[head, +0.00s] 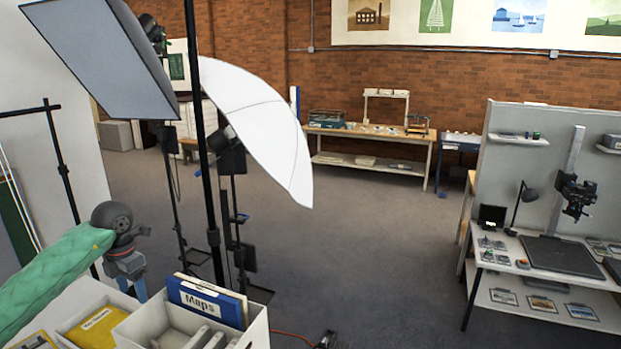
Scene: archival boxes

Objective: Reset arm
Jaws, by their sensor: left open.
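My left arm in a green quilted sleeve comes in from the left. A white archival box (190,325) stands at the bottom, holding a blue "Maps" folder (207,304) and several upright pale items. Left of it, a shallower white container holds a yellow labelled folder (97,327). My right gripper is out of view.
A softbox (105,60), a white umbrella (258,122) and their stands rise just beyond the gripper. A copy-stand table (560,262) stands at right and a long workbench (370,138) at the back wall. Open grey floor (380,240) lies between.

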